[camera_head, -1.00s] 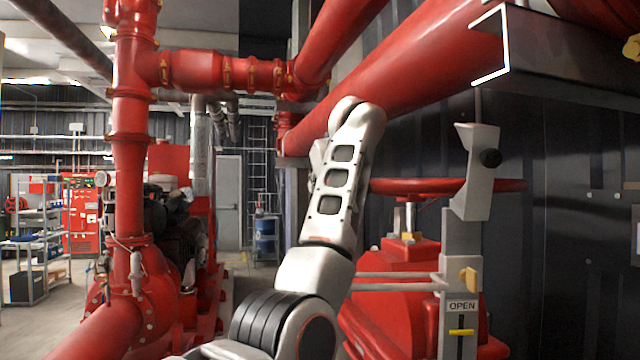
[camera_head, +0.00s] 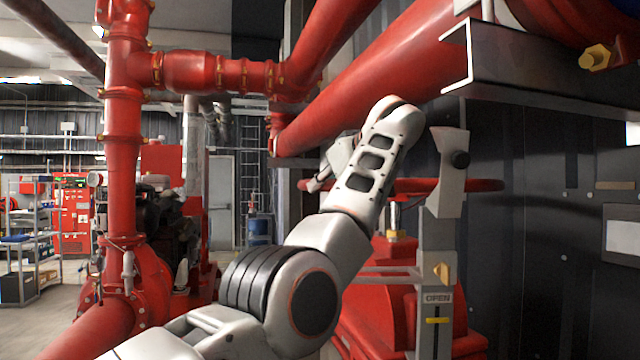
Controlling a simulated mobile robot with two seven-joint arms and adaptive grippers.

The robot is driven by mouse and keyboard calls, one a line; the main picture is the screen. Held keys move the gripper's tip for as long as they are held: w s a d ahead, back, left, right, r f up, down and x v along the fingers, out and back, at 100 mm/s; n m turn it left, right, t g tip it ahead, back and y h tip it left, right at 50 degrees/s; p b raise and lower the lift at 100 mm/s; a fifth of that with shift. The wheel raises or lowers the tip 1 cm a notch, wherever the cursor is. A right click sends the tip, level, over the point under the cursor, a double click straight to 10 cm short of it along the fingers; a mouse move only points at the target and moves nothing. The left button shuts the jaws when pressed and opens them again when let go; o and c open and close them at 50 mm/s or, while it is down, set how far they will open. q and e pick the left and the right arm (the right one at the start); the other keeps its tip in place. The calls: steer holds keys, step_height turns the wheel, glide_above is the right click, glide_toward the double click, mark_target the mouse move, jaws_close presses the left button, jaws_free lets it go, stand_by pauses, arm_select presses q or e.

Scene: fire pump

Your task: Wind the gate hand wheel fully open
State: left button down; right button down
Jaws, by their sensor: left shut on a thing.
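The gate hand wheel is a red ring (camera_head: 484,185) seen nearly edge-on, mounted on a stem above a red valve body (camera_head: 385,315). My left arm comes in from the lower left and crosses in front of the wheel. My left gripper (camera_head: 318,181) is at the wheel's left side, shut on its rim; the arm partly hides the fingers and the contact. A grey indicator post (camera_head: 437,240) in front of the wheel carries an OPEN label (camera_head: 438,298) with a yellow pointer (camera_head: 437,320) just below it. My right gripper is not in view.
Large red pipes (camera_head: 370,95) and a steel beam (camera_head: 540,65) run above. A dark panelled wall (camera_head: 560,230) stands at the right. Open floor lies far left.

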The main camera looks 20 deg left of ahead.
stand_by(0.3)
arm_select(q)
steer(key=c, duration=1.8)
jaws_free()
steer(key=shift+d, duration=0.1)
